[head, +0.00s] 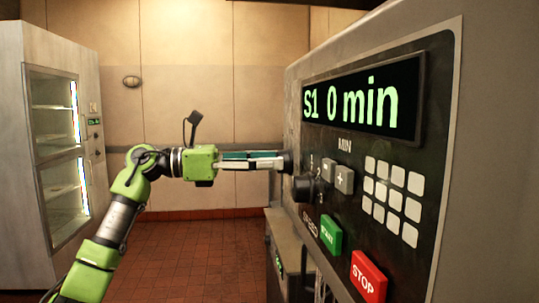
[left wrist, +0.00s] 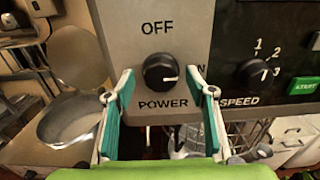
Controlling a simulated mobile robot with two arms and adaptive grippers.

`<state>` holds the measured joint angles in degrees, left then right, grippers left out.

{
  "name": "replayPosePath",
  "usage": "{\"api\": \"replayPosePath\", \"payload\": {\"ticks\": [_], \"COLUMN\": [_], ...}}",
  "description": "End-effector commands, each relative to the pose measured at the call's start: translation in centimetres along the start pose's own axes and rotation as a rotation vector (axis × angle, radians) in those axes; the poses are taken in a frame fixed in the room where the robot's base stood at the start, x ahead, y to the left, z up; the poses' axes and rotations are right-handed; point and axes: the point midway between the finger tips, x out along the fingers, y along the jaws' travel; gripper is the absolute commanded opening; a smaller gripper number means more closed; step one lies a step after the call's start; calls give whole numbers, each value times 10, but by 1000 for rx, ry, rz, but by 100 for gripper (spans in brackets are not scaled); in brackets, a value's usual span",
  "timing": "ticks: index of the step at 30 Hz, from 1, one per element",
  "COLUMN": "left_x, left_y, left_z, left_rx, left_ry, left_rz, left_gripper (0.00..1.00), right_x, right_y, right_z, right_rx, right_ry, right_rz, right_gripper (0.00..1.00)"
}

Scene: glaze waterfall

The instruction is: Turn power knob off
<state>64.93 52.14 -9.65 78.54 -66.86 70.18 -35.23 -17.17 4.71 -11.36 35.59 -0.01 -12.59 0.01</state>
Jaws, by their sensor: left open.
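The power knob (left wrist: 161,72) is a round black knob on a grey panel, with OFF printed above it and POWER below. Its white mark points right, toward a label of which only an N shows beside my finger. My left gripper (left wrist: 160,85) is open, with one teal-padded finger on each side of the knob and gaps between pads and knob. In the head view my left gripper (head: 281,161) reaches the control panel's left edge, at the dark power knob (head: 288,161). My right gripper is not in view.
The black speed knob (left wrist: 257,74) sits right of the power knob, also in the head view (head: 303,187). The panel has a display (head: 362,98) reading "S1 0 min", a green START button (head: 330,234) and a red STOP button (head: 368,277). A glass-door cabinet (head: 58,150) stands left.

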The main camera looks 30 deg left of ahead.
Motion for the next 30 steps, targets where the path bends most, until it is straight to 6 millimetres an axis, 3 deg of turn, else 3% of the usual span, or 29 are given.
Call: {"api": "replayPosePath", "payload": {"ticks": [11, 16, 30], "left_x": [8, 8, 7], "left_y": [0, 0, 1], "left_z": [-1, 0, 1], "left_rx": [0, 0, -73], "left_ry": [0, 0, 1], "left_rz": [-1, -1, 2], "left_gripper": [50, 13, 13], "right_x": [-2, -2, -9], "right_y": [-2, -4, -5], "right_z": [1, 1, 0], "right_rx": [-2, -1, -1], "right_ry": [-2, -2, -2], "right_rz": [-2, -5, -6], "right_gripper": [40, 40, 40]}}
